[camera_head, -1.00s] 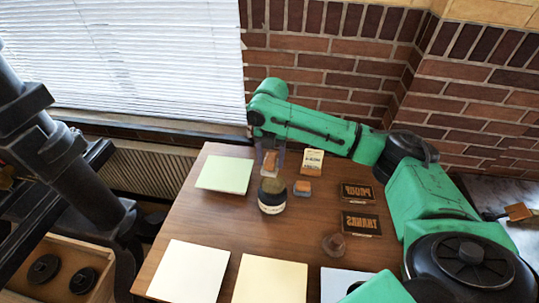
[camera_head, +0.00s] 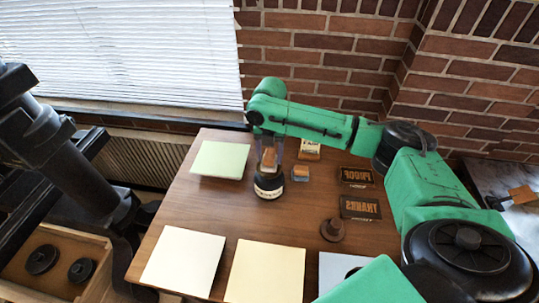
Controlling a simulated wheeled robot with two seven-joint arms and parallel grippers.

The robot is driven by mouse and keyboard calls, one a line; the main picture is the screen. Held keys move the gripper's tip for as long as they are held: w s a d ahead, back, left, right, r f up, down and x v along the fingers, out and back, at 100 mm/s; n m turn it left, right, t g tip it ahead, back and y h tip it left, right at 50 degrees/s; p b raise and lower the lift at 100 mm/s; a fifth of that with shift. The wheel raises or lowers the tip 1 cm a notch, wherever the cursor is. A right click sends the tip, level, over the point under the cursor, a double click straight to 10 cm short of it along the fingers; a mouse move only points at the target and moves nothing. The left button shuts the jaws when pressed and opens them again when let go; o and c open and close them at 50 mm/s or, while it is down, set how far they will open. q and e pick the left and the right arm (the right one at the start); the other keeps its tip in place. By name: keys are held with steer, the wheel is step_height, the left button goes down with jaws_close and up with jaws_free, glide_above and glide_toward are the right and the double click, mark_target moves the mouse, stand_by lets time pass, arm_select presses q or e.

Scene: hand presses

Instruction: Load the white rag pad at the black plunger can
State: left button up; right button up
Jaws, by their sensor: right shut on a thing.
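My right gripper (camera_head: 268,160), at the end of the green arm, points down and is shut on the white rag pad (camera_head: 269,157), whose orange-brown top shows between the fingers. The black plunger can (camera_head: 268,188), with a pale label band, stands on the table directly below it. The gripper and pad hide most of the can's top. I cannot tell whether the pad touches the can. My left gripper is not in view.
A second pad with a blue-grey base (camera_head: 301,174) stands close right of the can, with a small cream box (camera_head: 309,149) behind. Stamp plates (camera_head: 360,207), a brown round knob (camera_head: 332,229) and paper stacks (camera_head: 220,160) lie around. The table (camera_head: 205,212) is bare left of the can.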

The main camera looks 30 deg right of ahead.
mark_target(269, 154)
stand_by(0.3)
steer(key=shift+f, duration=0.45)
stand_by(0.3)
steer(key=shift+f+p, duration=0.15)
steer(key=shift+p, duration=0.2)
stand_by(1.7)
step_height(269, 154, up, 3)
steer(key=p, duration=0.3)
steer(key=shift+f, duration=0.1)
steer(key=shift+r, duration=2.2)
